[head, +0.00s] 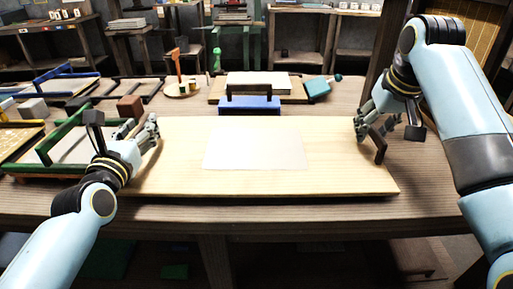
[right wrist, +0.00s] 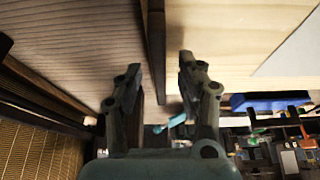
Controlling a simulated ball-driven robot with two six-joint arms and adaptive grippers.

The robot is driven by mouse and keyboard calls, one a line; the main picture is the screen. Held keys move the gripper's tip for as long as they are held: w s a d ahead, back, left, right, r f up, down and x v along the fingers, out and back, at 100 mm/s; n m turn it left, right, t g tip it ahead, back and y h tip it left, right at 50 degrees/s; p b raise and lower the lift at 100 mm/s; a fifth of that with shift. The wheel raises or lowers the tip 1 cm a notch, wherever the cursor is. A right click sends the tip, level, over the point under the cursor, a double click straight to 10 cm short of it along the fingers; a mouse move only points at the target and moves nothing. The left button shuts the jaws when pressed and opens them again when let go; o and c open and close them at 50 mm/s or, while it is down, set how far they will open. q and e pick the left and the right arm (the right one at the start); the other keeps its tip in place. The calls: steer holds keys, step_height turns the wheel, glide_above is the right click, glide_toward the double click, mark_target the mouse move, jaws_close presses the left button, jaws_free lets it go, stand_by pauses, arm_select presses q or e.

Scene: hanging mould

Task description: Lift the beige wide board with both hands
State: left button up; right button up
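The beige wide board (head: 345,178) lies flat on the table, with a pale sheet (head: 255,148) on its middle. A dark brown bar (head: 379,146) shows at its right end. My left gripper (head: 138,132) is at the board's left end with its fingers apart; whether it touches the board is hidden. My right gripper (head: 377,124) is at the right end, above the bar. In the right wrist view its fingers (right wrist: 160,95) are open, with the brown bar (right wrist: 155,45) between them and the board (right wrist: 230,30) to the right.
A blue block (head: 249,104) with a dark handle stands behind the board. A green-edged frame (head: 70,135) and a brown block (head: 130,106) lie close to my left gripper. A teal tool (head: 319,88) lies at the back. The table's front strip (head: 260,215) is clear.

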arm_select(q)
steer(key=shift+c, duration=0.4)
arm_select(e)
steer(key=shift+c, duration=0.4)
arm_select(q)
jaws_close()
arm_select(e)
jaws_close()
arm_select(q)
steer(key=shift+r, duration=0.1)
